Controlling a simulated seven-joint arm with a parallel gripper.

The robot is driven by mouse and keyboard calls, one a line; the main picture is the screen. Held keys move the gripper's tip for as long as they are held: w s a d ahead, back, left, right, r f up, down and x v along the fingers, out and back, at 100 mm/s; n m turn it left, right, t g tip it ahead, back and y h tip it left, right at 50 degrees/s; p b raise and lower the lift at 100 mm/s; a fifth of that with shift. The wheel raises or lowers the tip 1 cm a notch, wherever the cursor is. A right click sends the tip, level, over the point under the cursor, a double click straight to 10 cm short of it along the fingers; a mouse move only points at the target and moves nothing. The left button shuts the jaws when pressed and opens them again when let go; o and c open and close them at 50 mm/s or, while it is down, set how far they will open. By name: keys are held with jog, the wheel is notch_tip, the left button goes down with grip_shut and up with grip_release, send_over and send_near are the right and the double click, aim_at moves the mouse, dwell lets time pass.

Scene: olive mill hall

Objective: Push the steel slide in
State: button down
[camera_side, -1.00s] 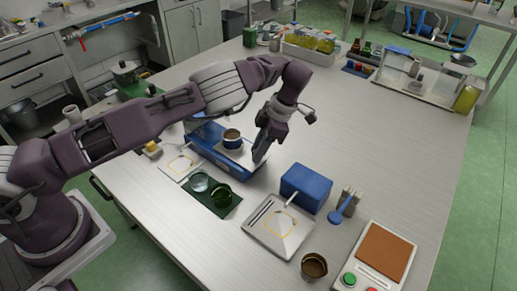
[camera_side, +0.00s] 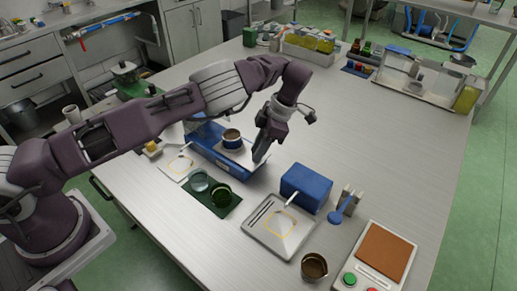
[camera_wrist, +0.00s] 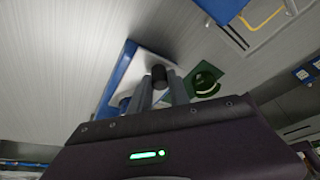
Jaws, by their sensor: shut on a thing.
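A long blue housing (camera_side: 208,152) stands on the table with a tin cup (camera_side: 232,135) on it, in a dark blue band. In the wrist view a pale plate, seemingly the steel slide (camera_wrist: 128,74), lies along the housing's blue edge (camera_wrist: 121,66). A dark round knob (camera_wrist: 158,73) shows at the fingertips. My gripper (camera_side: 260,160) points down at the housing's right end, and in the wrist view (camera_wrist: 160,90) its two fingers are shut on the knob. My fingers hide part of the slide, and I cannot tell how far out it is.
A blue box (camera_side: 306,187) and a pale tray (camera_side: 262,236) stand to the right. The table behind my gripper is clear.

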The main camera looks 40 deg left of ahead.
aim_at(226, 138)
jog(key=a, duration=1.1)
jog(key=shift+a+r, duration=0.1)
jog(key=shift+a, duration=0.2)
jog(key=c, duration=1.5)
grip_release()
jog(key=shift+a, duration=0.1)
jog(key=shift+o, duration=1.3)
jog(key=v, duration=0.7)
